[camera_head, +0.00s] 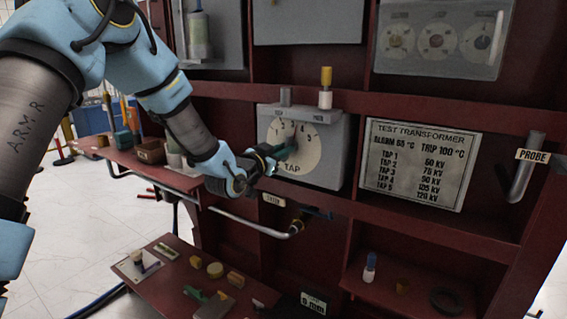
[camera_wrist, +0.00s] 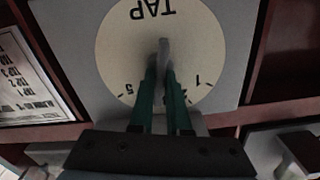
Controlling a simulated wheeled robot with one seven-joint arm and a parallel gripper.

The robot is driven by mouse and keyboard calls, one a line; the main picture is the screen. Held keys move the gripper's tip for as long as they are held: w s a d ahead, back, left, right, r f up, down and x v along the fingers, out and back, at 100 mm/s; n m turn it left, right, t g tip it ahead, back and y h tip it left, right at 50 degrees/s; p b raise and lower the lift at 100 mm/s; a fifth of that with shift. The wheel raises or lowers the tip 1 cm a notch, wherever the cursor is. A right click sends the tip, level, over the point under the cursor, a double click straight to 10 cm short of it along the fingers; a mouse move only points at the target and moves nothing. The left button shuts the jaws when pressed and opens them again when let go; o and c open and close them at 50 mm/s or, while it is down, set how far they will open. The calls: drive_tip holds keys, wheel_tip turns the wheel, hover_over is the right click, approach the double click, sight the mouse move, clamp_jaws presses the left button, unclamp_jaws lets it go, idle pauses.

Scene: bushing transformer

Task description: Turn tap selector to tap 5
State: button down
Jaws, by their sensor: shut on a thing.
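The tap selector is a round cream dial (camera_head: 306,158) marked TAP on a grey box (camera_head: 331,135). The dial also shows upside down in the wrist view (camera_wrist: 208,45), with 5 at its lower left and 1 at its lower right. My gripper (camera_head: 285,152) reaches in from the left to the dial's centre. In the wrist view its green fingers (camera_wrist: 164,92) are shut on the grey selector knob (camera_wrist: 164,52), one on each side. The fingers hide part of the knob and the middle numbers, so I cannot tell exactly which tap it points to.
A yellow-capped post (camera_head: 326,88) stands above the box. A TEST TRANSFORMER plate (camera_head: 419,164) is to its right, and a probe holder (camera_head: 524,172) is farther right. A bent pipe handle (camera_head: 252,222) lies below my gripper. Red frame rails surround the box.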

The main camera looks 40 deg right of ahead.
drive_tip(key=m+b, duration=0.4)
drive_tip(key=b, duration=0.1)
drive_tip(key=m+b, duration=0.5)
drive_tip(key=b, duration=0.1)
drive_tip(key=shift+s+f, duration=0.1)
drive_tip(key=shift+f, duration=0.1)
drive_tip(key=c, duration=0.9)
unclamp_jaws()
drive_tip(key=shift+r, duration=0.1)
drive_tip(key=v, duration=1)
drive_tip(key=shift+a, duration=0.35)
